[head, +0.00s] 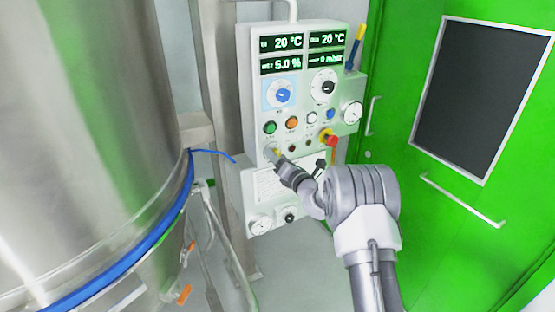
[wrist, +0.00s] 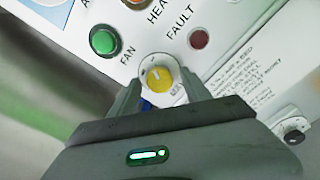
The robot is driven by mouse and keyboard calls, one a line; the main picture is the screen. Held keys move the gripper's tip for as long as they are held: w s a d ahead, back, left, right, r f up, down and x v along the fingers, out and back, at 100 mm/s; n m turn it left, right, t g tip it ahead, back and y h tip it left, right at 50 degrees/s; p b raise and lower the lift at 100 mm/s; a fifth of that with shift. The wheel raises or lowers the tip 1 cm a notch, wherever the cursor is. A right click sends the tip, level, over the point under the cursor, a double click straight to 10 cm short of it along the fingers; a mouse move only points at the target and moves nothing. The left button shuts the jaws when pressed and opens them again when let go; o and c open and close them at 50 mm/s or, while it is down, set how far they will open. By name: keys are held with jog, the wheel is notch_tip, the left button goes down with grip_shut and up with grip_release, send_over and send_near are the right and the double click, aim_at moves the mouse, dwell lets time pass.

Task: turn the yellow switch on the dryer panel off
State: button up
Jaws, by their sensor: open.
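The dryer panel (head: 300,112) is a pale upright box with displays, knobs and buttons, in the middle of the head view. The yellow switch (wrist: 159,78) is a round knob with a pale pointer mark, on the panel below the green FAN button. In the wrist view it sits between the two fingers of my gripper (wrist: 160,88), which is open around it. I cannot tell whether the fingers touch it. In the head view my gripper (head: 279,160) is at the panel's lower left and hides most of the switch.
The green FAN button (wrist: 103,41) and dark red FAULT lamp (wrist: 199,39) are close to my fingers. A red knob on a yellow base (head: 328,137) is to the right. A large steel vessel (head: 80,130) stands left, a green door (head: 420,180) right.

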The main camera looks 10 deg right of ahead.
grip_shut()
jog(key=shift+f+n, duration=0.1)
jog(key=shift+n, duration=0.2)
jog(key=shift+n+b, duration=4.55)
jog(key=shift+n, duration=0.95)
jog(key=shift+d+n, duration=0.1)
jog(key=shift+n, duration=0.2)
grip_release()
